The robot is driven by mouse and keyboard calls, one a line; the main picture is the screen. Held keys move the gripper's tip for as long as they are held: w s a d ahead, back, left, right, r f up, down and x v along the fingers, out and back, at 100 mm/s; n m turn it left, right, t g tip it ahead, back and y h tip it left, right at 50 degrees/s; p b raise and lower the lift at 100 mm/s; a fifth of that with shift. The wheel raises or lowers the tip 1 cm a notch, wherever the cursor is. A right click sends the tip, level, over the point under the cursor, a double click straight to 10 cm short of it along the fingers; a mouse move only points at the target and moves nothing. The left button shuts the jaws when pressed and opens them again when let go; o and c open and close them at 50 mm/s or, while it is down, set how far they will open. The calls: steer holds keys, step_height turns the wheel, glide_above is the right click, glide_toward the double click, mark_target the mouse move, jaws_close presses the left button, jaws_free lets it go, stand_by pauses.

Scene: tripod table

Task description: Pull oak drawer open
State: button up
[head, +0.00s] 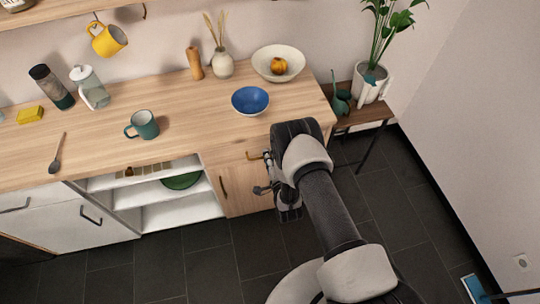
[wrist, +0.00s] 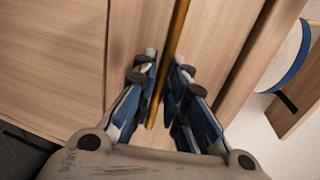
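The oak drawer (head: 236,166) is at the right end of the counter, under the worktop, and its front looks shut. Its brass bar handle (head: 252,155) is partly hidden by my gripper (head: 265,173). In the wrist view, the drawer front (wrist: 215,45) fills the middle and the brass handle (wrist: 177,35) runs down between my gripper's fingers (wrist: 165,72). The fingers are apart, one on each side of the handle, with gaps visible. Whether either finger touches it is unclear.
An oak door with a dark handle (head: 223,188) is below the drawer. Open white shelves (head: 180,213) are to the left. A blue bowl (head: 251,101) and a green mug (head: 142,125) stand on the worktop. Dark tiled floor (head: 205,262) is clear in front.

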jaws_close()
steer(key=shift+s, duration=0.1)
stand_by(0.4)
